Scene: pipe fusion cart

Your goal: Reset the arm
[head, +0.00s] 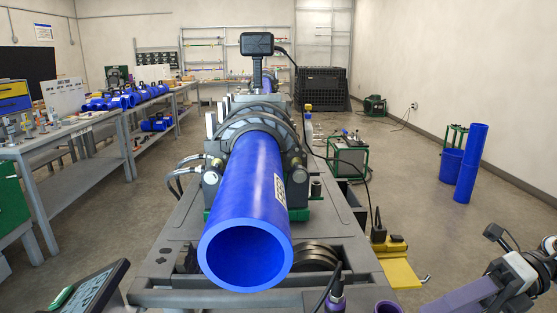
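My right arm (512,278) shows in the lower right corner of the head view, with a purple section and a grey and black wrist part. It is to the right of the pipe cart and apart from it in the picture. I cannot make out its fingertips, so I cannot tell whether the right gripper is open or shut. My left arm and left gripper are not in view. A large blue pipe (245,205) lies clamped in the fusion machine (298,170) on the cart, its open end facing me.
The grey cart (165,265) fills the middle front. A tablet-like screen (90,290) is at lower left. A workbench (100,118) with blue fittings runs along the left. Blue upright pipes (472,165) and a green-framed unit (348,157) stand right. Floor (415,195) between them is clear.

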